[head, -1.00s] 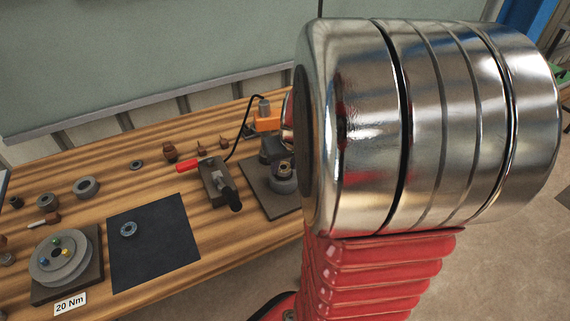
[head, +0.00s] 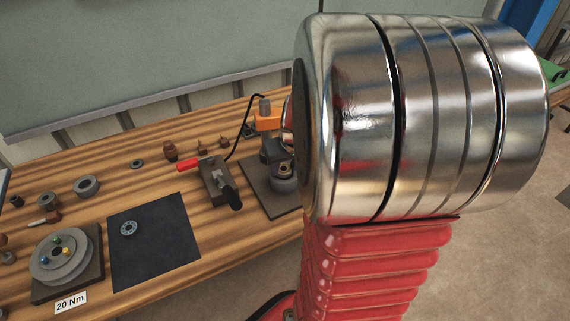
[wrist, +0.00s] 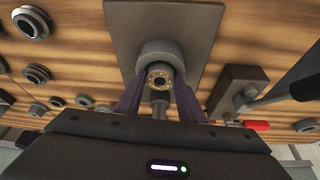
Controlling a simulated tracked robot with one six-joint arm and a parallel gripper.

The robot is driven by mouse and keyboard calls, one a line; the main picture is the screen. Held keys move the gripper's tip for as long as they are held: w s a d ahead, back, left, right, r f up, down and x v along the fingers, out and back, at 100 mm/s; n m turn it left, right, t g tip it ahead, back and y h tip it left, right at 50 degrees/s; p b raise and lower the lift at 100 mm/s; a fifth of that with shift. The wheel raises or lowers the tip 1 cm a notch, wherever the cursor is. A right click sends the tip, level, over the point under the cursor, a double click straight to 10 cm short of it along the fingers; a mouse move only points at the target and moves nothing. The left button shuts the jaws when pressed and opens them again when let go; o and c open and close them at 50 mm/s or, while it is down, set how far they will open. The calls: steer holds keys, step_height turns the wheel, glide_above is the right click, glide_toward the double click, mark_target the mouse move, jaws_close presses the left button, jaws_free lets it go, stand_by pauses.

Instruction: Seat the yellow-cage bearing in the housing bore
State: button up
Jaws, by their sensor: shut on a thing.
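The yellow-cage bearing (wrist: 159,80) shows in the wrist view as a small ring with yellow dots. The two dark fingers of my gripper (wrist: 158,92) are shut on it, one on each side. It lies in front of the grey round housing (wrist: 157,50), overlapping its near edge in the picture; I cannot tell how far it is inside the bore. In the head view the housing (head: 285,184) stands on a dark base plate (head: 262,192), partly hidden by my arm.
A toggle clamp with a red handle (head: 187,165) stands left of the base plate. A bearing (head: 129,228) lies on the black mat (head: 165,255). A round fixture (head: 62,257) and several rings and small parts lie further left. An orange block (head: 268,121) with a black cable is behind.

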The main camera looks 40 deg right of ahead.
steer(key=shift+f, duration=0.15)
steer(key=o, duration=1.2)
steer(key=shift+s, duration=0.1)
steer(key=v, duration=1.3)
steer(key=shift+r, duration=0.4)
steer(key=shift+a, duration=0.1)
